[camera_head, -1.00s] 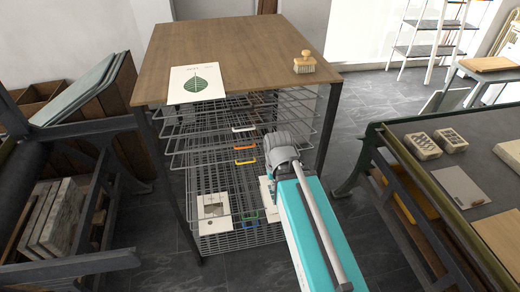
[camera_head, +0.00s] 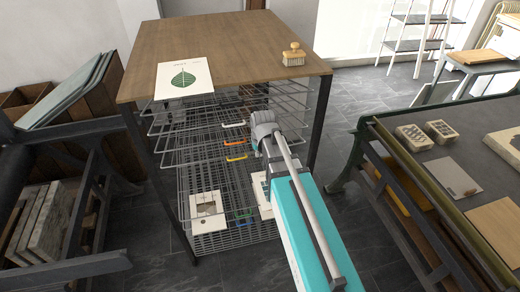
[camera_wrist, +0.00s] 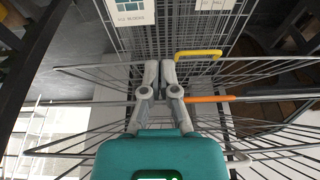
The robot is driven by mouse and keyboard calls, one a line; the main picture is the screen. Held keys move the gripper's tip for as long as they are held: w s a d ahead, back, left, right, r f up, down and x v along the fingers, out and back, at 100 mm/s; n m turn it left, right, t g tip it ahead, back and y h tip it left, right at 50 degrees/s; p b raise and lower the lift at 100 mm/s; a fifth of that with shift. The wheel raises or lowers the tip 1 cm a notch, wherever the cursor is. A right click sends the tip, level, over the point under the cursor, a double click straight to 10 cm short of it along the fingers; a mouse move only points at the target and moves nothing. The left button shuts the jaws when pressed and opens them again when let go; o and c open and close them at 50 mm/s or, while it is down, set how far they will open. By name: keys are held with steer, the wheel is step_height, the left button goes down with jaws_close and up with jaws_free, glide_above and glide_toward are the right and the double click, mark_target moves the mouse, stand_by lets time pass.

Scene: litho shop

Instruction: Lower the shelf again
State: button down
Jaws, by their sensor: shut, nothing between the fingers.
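The drying rack's wire shelves (camera_head: 190,143) hang in a stack under a wooden tabletop. Upper shelves carry a white handle (camera_head: 234,125), an orange handle (camera_head: 235,142) and a yellow handle (camera_head: 236,158) at their front edges. Below them is a wide gap, then lower shelves with prints. In the wrist view, my gripper (camera_wrist: 161,66) is shut and empty, its fingertips among the front wires, with the orange handle (camera_wrist: 210,99) just right and the yellow handle (camera_wrist: 198,54) beyond. I cannot tell whether the fingers touch a wire. My arm hides the shelves' right front in the head view.
The tabletop (camera_head: 235,45) holds a leaf print (camera_head: 183,78) and a brush (camera_head: 293,55). Prints (camera_head: 207,212) lie low in the rack. A workbench (camera_head: 440,150) stands close on the right, a dark press frame (camera_head: 85,135) on the left. Dark floor shows between.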

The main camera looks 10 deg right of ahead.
steer(key=w+d+t, duration=0.2)
steer(key=w, duration=0.6)
steer(key=shift+w+d+b, duration=0.15)
steer(key=shift+w+b, duration=0.1)
steer(key=shift+b, duration=0.15)
steer(key=shift+f, duration=0.25)
steer(key=b+x, duration=0.9)
steer(key=shift+w+d+f, duration=0.1)
steer(key=shift+w+f, duration=0.1)
steer(key=shift+f, duration=0.1)
